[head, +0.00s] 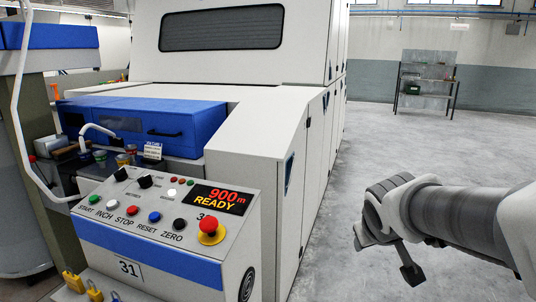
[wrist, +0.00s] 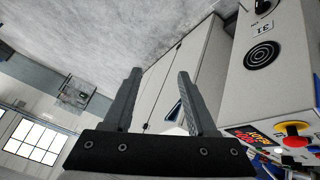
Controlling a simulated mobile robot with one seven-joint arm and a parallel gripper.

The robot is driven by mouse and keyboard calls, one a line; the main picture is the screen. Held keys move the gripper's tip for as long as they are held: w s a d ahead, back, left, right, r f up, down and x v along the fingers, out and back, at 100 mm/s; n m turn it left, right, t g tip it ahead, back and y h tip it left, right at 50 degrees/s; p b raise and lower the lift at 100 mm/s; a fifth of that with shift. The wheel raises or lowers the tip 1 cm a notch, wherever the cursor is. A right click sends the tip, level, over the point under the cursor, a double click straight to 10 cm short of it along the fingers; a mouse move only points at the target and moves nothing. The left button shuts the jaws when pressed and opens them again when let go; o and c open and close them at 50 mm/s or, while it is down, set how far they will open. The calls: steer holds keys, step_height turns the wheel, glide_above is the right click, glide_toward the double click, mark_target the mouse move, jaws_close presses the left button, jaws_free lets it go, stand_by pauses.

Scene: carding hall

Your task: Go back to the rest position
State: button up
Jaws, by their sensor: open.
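My gripper (head: 386,258) is at the right of the head view, held out over the bare floor to the right of the carding machine. In the wrist view my gripper (wrist: 160,95) shows two dark fingers, spread apart with nothing between them. It is open, empty and touches nothing that I can see. The machine's control panel (head: 165,222) stands to the left of my gripper, with a clear gap between them. Its display (head: 221,198) reads "900m READY".
A red emergency stop knob (head: 210,228) sticks up at the panel's right end. The white machine body (head: 270,150) runs back behind it. A rack (head: 425,85) stands far off at the back right. The concrete floor (head: 440,160) between is clear.

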steer(key=s+a+m+g+y, duration=0.1)
steer(key=s+a, duration=0.2)
steer(key=s, duration=0.6)
steer(key=s+a+m+g+y, duration=0.1)
steer(key=s+a, duration=0.2)
steer(key=s, duration=0.5)
step_height(320, 180, up, 20)
steer(key=p, duration=2)
steer(key=shift+s+a+f+y, duration=0.15)
steer(key=shift+s+a+y, duration=0.1)
steer(key=shift+s+y, duration=0.1)
